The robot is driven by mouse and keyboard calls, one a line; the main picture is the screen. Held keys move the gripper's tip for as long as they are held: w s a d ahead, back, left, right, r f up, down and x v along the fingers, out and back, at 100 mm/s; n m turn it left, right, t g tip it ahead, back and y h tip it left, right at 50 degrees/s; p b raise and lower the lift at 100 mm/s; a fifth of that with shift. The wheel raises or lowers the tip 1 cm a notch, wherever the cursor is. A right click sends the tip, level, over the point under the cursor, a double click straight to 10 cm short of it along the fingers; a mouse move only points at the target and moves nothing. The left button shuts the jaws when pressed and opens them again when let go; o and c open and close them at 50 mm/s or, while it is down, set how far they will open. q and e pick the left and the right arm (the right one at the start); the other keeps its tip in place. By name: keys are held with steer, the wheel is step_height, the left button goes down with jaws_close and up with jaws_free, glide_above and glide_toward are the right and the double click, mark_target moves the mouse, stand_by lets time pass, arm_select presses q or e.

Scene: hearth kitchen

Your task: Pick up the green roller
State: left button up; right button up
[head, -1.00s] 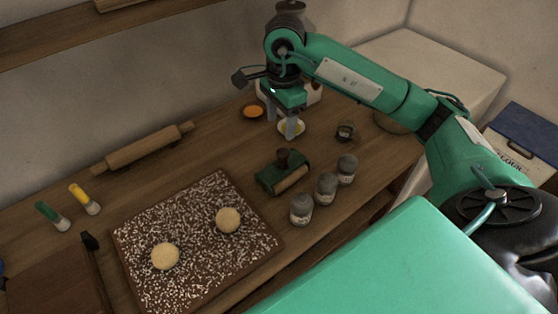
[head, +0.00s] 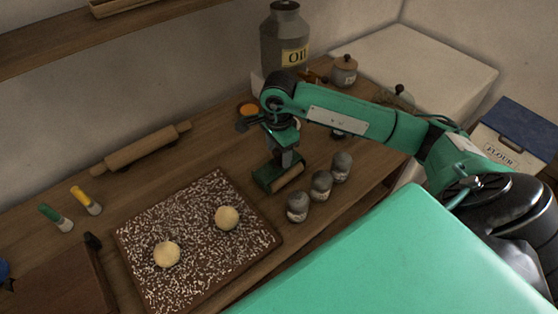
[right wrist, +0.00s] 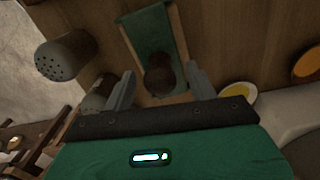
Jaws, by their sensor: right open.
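The green roller (head: 266,176) lies on the wooden counter, to the right of the floured board. It has a green block body, a pale wooden side piece and a dark knob on top. My right gripper (head: 284,160) is directly over it, pointing down and hiding the knob in the head view. In the right wrist view the roller (right wrist: 149,28) lies ahead, and its dark knob (right wrist: 160,76) shows between the two fingers of the open gripper (right wrist: 162,86). The fingers are apart from the knob on both sides. My left gripper is not in view.
Several grey shakers (head: 321,184) stand in a row close to the right of the roller. The floured board (head: 190,270) with two dough balls (head: 227,218) is to the left. A rolling pin (head: 142,149) and an oil can (head: 284,40) are further back.

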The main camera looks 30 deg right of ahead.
steer(key=shift+f, duration=1.2)
steer(key=c, duration=1.1)
steer(key=shift+r, duration=0.1)
